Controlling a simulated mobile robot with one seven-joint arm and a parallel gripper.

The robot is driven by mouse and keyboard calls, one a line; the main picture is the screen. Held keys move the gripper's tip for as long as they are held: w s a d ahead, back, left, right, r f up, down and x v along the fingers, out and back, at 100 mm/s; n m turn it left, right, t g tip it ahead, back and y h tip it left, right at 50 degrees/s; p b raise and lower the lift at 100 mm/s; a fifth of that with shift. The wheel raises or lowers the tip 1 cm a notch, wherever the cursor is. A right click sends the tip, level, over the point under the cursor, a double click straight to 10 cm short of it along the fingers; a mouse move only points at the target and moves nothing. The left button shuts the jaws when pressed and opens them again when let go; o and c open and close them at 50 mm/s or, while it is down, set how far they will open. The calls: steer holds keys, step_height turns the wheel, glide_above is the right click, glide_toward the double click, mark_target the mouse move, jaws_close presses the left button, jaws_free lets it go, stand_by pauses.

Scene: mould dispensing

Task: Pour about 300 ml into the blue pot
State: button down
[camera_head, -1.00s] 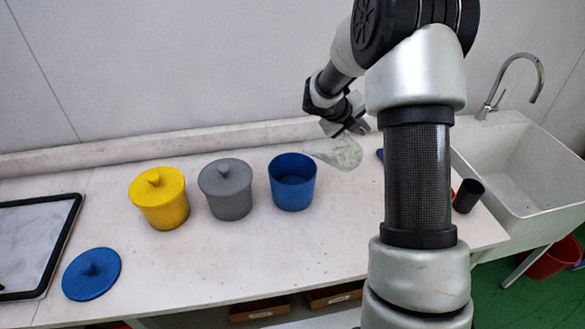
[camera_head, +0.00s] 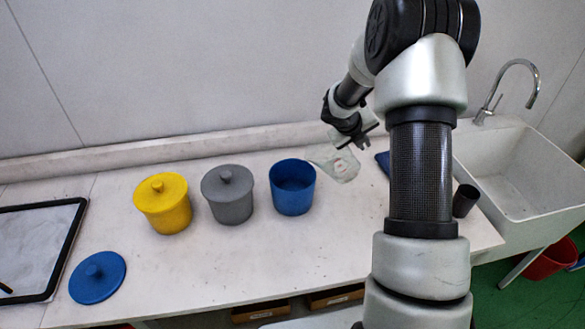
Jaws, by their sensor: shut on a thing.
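The blue pot (camera_head: 292,190) stands open on the counter. Its dark inside shows, but I cannot tell the liquid level in it. Its blue lid (camera_head: 97,277) lies on the counter at the front left. My gripper (camera_head: 353,146) is right of and behind the pot, shut on a clear glass vessel (camera_head: 343,167). The vessel is less tilted, its spout side towards the pot and apart from the pot's rim. I cannot see a stream from it, and its contents are hard to make out.
A lidded grey pot (camera_head: 228,196) and a lidded yellow pot (camera_head: 163,204) stand left of the blue pot. A black-rimmed tray (camera_head: 60,262) is at far left. A black cup (camera_head: 465,200) and a sink (camera_head: 520,170) are at right. The front counter is clear.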

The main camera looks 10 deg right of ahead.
steer(key=d+f+y, duration=0.1)
steer(key=f+y, duration=0.1)
steer(key=f, duration=0.2)
steer(key=d+f+y, duration=0.2)
steer(key=f, duration=0.2)
steer(key=d+f+m+y, duration=0.1)
steer(key=f, duration=0.3)
steer(key=shift+d+f+y, duration=0.35)
steer(key=shift+y, duration=0.05)
steer(key=shift+f+y, duration=0.3)
steer(key=shift+f, duration=0.15)
steer(key=shift+d+f, duration=0.1)
steer(key=shift+f, duration=0.1)
steer(key=shift+w, duration=0.1)
stand_by(1.8)
